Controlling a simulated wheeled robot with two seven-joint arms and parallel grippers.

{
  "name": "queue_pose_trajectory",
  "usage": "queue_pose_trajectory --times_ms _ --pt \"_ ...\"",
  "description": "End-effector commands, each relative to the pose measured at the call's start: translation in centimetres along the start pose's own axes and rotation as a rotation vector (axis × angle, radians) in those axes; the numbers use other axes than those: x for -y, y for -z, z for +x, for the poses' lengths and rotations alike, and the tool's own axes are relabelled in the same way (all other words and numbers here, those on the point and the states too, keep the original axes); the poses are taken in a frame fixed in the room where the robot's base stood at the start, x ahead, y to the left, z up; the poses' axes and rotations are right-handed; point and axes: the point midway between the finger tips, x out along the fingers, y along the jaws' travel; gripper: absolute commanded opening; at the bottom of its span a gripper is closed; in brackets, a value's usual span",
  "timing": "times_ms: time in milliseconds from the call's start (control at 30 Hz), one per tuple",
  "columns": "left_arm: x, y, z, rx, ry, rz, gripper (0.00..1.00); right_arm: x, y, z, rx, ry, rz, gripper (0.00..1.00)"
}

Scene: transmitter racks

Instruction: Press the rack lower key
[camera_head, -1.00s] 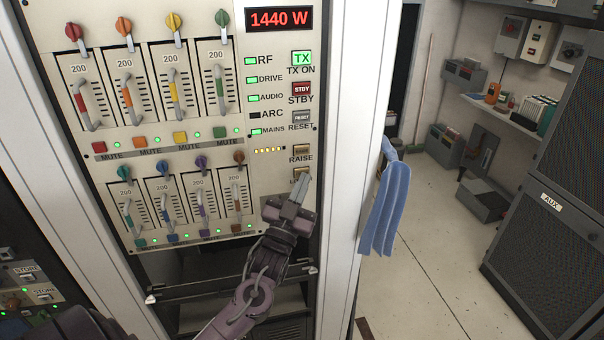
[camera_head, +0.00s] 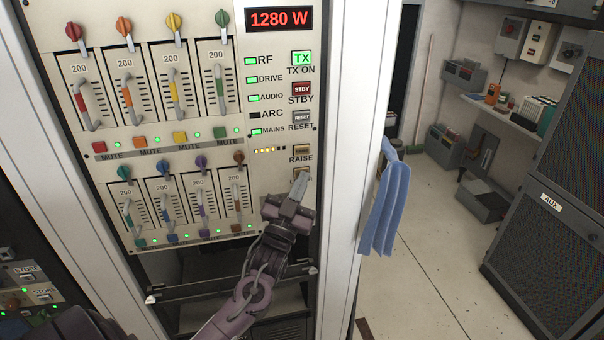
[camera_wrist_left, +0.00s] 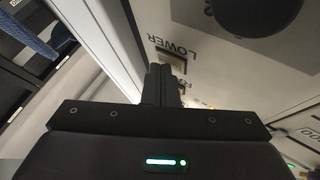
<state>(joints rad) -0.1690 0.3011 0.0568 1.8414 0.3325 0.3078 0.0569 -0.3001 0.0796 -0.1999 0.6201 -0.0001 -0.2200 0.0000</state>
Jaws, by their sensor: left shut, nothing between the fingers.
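The lower key (camera_head: 296,173) is the small tan key under the raise key (camera_head: 301,150) on the rack's control strip. My left gripper (camera_head: 302,178) is shut and empty, with its tips at the lower key, covering part of it and most of its label. The wrist view shows the LOWER label upside down and the lower key (camera_wrist_left: 172,58) just past the shut fingertips (camera_wrist_left: 160,68). Whether the tips touch the key is hard to tell. The red readout (camera_head: 279,19) says 1280 W. My right gripper is not in view.
Reset (camera_head: 301,117), STBY (camera_head: 301,89) and lit green TX (camera_head: 301,58) keys sit above. Coloured faders fill the panel to the left. A blue cloth (camera_head: 384,205) hangs right of the rack. Open floor lies beyond it.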

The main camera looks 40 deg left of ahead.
Motion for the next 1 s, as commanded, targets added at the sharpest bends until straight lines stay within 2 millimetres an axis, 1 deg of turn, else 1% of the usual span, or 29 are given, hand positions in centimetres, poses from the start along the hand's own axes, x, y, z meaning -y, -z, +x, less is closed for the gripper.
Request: queue_pose_trajectory --times_ms 233,533,833,1000 --pt "-0.1 0.1 -0.1 0.001 0.001 0.000 0.00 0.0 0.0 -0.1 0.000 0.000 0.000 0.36" --pt "-0.8 0.8 -1.1 0.000 0.000 -0.001 0.00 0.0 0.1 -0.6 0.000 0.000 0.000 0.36" --pt "-0.8 0.8 -1.1 0.000 0.000 0.000 0.00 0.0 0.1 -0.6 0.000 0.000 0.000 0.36" --pt "-1.5 1.5 -2.0 0.002 -0.001 -0.002 0.00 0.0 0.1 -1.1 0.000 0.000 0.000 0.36"
